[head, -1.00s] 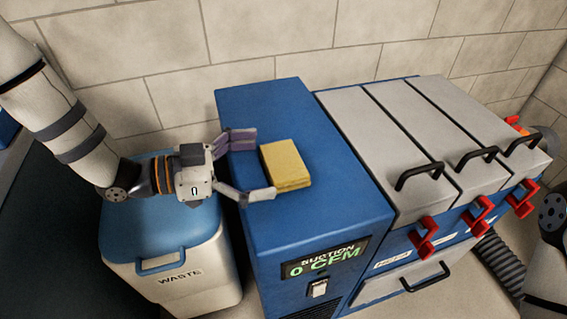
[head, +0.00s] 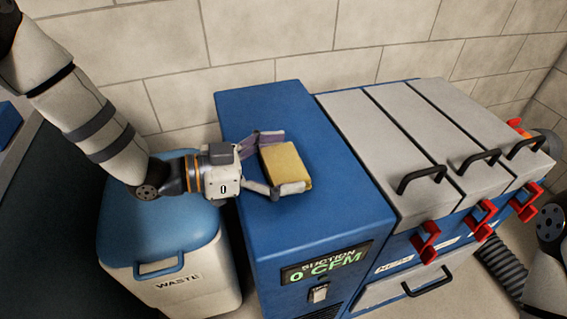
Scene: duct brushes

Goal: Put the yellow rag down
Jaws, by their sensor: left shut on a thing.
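The yellow rag (head: 285,165) is a folded, block-like pad on the blue top of the suction cabinet (head: 330,190). My left gripper (head: 280,162) reaches in from the left and is shut on the rag, with one finger along its far side and one along its near side. The rag appears to rest on the cabinet top; I cannot tell whether there is a small gap under it. My right gripper is not in view; only part of my right arm shows at the right edge.
A white waste bin (head: 190,285) with a blue lid stands left of the cabinet, under my left arm. Grey lids with black handles (head: 420,178) and red latches (head: 427,240) are on the right. A tiled wall (head: 280,40) is behind. The cabinet top around the rag is clear.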

